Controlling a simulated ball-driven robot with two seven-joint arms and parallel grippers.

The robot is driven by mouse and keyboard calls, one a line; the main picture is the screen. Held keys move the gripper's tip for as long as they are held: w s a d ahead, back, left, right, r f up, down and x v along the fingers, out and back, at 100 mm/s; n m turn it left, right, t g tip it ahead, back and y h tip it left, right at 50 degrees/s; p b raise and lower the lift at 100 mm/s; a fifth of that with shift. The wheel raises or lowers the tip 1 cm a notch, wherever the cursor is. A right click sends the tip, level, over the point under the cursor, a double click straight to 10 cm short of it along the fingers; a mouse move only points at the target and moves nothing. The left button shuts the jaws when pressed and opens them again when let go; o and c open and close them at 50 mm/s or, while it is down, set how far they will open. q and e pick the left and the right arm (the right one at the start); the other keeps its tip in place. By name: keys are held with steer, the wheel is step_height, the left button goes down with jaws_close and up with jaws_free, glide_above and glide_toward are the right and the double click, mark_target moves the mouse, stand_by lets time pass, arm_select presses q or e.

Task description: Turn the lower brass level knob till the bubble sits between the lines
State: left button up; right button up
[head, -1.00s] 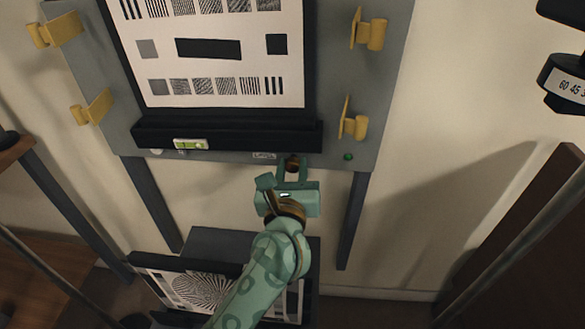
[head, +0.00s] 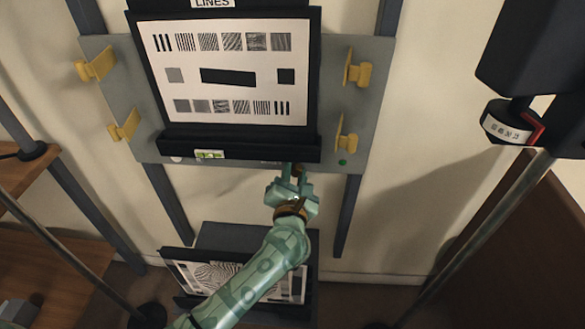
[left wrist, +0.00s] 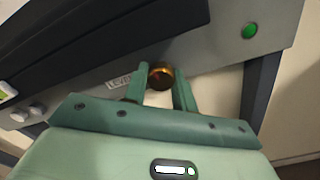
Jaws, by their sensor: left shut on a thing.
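The brass level knob (left wrist: 161,77) sits on the lower edge of the grey board, beside a small label reading "LEVEL" in the left wrist view. In the head view the knob (head: 299,169) is small and partly covered by my gripper. My left gripper (left wrist: 160,88) is shut on the knob, one finger on each side of it. It also shows in the head view (head: 298,180), reaching up from below. The green bubble level (head: 209,154) is on the ledge, left of the knob; its bubble is too small to place against the lines. My right gripper is not in view.
The grey board (head: 355,110) carries a test chart (head: 228,120) and yellow clamps (head: 347,135). A green dot (left wrist: 250,30) is right of the knob. A second chart (head: 205,275) stands low behind my arm. A dark device (head: 515,120) hangs at the right.

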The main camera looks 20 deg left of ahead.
arm_select(q)
steer(key=shift+m+p, duration=0.8)
steer(key=shift+m, duration=0.3)
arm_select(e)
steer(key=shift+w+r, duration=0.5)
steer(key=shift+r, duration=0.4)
arm_select(q)
steer(key=shift+f, duration=0.1)
steer(key=o, duration=1)
steer(key=shift+s, duration=0.1)
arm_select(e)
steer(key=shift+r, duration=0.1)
arm_select(q)
steer(key=shift+s+d, duration=0.1)
steer(key=shift+s, duration=0.15)
steer(key=p+v, duration=0.3)
steer(key=v, duration=1.2)
steer(key=shift+s+p, duration=0.3)
steer(key=shift+p, duration=0.05)
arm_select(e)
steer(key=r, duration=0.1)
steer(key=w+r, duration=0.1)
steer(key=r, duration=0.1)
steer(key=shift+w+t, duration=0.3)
